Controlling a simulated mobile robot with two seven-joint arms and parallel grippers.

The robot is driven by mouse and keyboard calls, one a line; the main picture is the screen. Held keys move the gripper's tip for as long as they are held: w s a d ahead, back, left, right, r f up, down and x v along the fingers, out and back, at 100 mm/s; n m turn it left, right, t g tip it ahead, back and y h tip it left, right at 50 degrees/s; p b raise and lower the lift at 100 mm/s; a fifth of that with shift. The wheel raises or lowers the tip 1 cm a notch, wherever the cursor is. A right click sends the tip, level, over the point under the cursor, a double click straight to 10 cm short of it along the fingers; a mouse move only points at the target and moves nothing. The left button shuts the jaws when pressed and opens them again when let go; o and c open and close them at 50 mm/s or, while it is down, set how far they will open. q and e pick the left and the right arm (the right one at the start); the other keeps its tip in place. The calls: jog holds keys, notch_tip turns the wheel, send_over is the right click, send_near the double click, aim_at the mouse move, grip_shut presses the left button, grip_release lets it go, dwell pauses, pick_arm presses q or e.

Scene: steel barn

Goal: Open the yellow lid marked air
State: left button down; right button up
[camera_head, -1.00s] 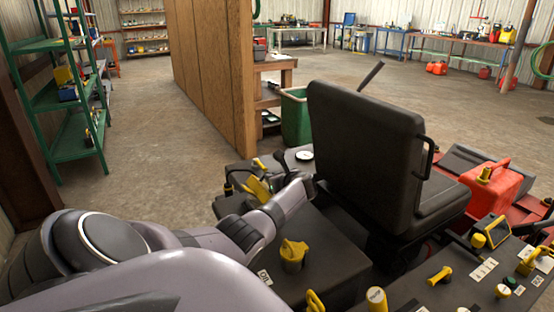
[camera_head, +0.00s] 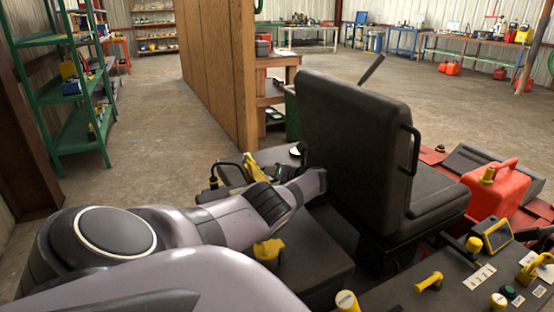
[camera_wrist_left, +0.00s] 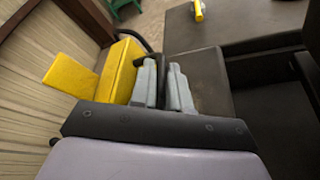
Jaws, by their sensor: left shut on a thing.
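A yellow box-like part (camera_wrist_left: 122,70) with a flat yellow flap (camera_wrist_left: 70,76) sticking out to its left shows in the left wrist view. In the head view yellow shows (camera_head: 250,168) just left of my wrist, beside a black loop. No "air" marking is legible. My left gripper (camera_wrist_left: 165,82) is right beside the yellow box, its grey fingers close together. A black curved bar (camera_wrist_left: 147,45) runs over the box's far end and down to the fingers, and they appear shut on it. In the head view my left gripper (camera_head: 275,173) is small and partly hidden by my wrist. My right gripper is not in view.
The black seat (camera_head: 355,150) stands close to the right of my left wrist. A yellow cap (camera_head: 268,250) lies below my forearm. A red can (camera_head: 495,190) and a control panel with yellow knobs are at the right.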

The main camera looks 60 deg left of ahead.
pick_arm(q)
jog(key=shift+w+f+m+g+y+b, duration=0.25)
jog(key=shift+f+b, duration=0.25)
jog(key=shift+b, duration=0.7)
jog(key=shift+w+f+m+g+y+b, duration=0.15)
jog(key=shift+w+f+m+b, duration=0.25)
jog(key=shift+b, duration=0.75)
jog(key=b, duration=0.2)
jog(key=m+b, duration=0.1)
jog(key=shift+w+d+f+g+b, duration=0.1)
jog(key=shift+w+f+g+b, duration=0.2)
jog(key=shift+b, duration=0.1)
jog(key=c, duration=1.2)
grip_release()
jog(key=shift+r, duration=0.2)
